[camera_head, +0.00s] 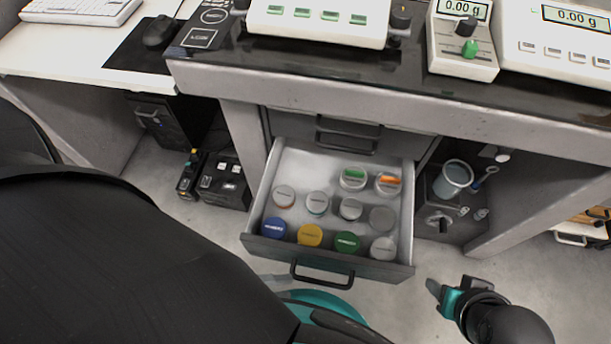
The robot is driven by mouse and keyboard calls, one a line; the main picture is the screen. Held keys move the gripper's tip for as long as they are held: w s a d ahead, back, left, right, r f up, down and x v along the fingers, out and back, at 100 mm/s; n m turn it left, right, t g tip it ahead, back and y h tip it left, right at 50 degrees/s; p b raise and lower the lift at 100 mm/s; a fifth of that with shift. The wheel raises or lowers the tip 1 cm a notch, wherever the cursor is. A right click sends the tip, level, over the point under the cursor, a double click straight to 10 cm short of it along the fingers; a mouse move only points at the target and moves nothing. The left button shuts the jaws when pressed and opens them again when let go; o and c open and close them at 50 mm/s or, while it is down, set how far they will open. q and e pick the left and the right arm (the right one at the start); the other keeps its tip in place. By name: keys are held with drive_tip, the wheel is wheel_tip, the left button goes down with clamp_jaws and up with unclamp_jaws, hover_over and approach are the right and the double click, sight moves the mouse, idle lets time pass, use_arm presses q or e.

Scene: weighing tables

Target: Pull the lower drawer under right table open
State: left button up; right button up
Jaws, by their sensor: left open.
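The lower drawer (263,243) under the grey table stands pulled well out, its inside showing. Its black handle (322,277) is on the front panel. Inside are several lidded jars, with blue (274,228), yellow (310,235) and green (346,242) lids at the front. My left gripper (322,301), teal and black, is open just below the handle; my dark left arm hides much of it, and I cannot tell whether it touches the handle. My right gripper (446,296) is low at the right, beyond the drawer's front corner; its jaws are unclear.
The upper drawer (347,133) is shut above the open one. Scales (463,45) stand on the tabletop (400,95). A black computer case (170,122) stands at the left.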

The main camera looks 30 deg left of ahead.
use_arm(q)
drive_tip(key=v, duration=0.5)
drive_tip(key=shift+a+p, duration=0.1)
drive_tip(key=shift+p, duration=0.25)
use_arm(e)
wheel_tip(320, 180, down, 2)
drive_tip(key=shift+f, duration=0.1)
use_arm(q)
drive_tip(key=shift+s, duration=0.1)
use_arm(e)
drive_tip(key=shift+a, duration=0.1)
